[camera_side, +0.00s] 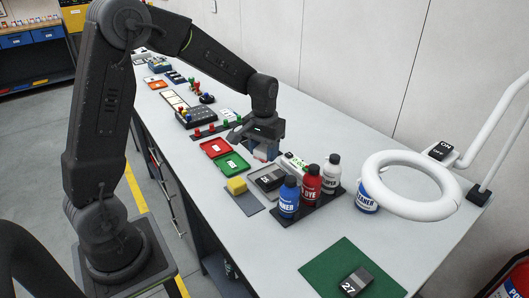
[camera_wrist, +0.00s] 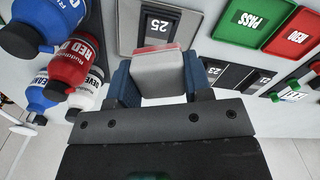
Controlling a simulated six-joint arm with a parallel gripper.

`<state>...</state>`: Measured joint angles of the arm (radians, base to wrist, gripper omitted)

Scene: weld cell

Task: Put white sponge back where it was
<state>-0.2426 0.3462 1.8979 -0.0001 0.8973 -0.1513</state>
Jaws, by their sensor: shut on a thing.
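My gripper (camera_side: 262,142) is over the bench, beyond the red and green trays. In the wrist view its two blue fingers (camera_wrist: 160,84) are shut on a pale block with a reddish far face, which I take to be the white sponge (camera_wrist: 160,75). In the side view the sponge is mostly hidden by the fingers. A yellow sponge (camera_side: 237,185) sits on a grey pad (camera_side: 250,205) nearer the front edge; bare pad shows beside it. I cannot tell whether the held sponge touches anything below.
Blue (camera_side: 289,198), red (camera_side: 311,186) and white (camera_side: 331,174) bottles stand close by on a black tray. A block marked 25 (camera_side: 270,180) lies near them. The green PASS tray (camera_side: 232,163) and red tray (camera_side: 214,147) are beside my gripper. A ring lamp (camera_side: 383,206) overhangs the right.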

